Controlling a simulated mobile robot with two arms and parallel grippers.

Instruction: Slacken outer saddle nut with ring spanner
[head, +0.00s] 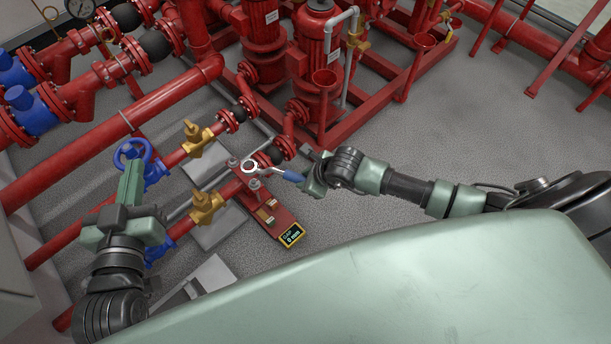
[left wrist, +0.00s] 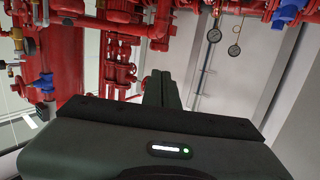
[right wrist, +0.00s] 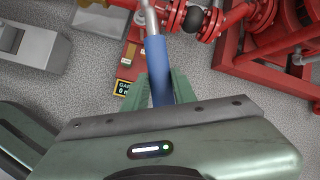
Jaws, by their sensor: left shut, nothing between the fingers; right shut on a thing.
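The ring spanner (head: 270,170) has a bright steel ring end and a blue handle. My right gripper (head: 308,182) is shut on that handle; the blue handle also shows between its fingers in the right wrist view (right wrist: 157,70). The ring end appears over the red pipe near the saddle studs; I cannot tell whether it sits on a nut. One saddle nut (head: 254,185) shows just below the ring, and another (head: 232,162) to its left. A red base plate (head: 272,218) carries a display (head: 291,235) reading "GAP 0 mm". My left gripper (head: 131,180) is shut and empty.
A blue handwheel (head: 132,153) is close to my left gripper. Brass valves (head: 197,138) (head: 206,207) sit on the red pipes between it and the saddle. Red pumps (head: 318,60) stand on a frame behind. The grey floor at the right (head: 470,120) is clear.

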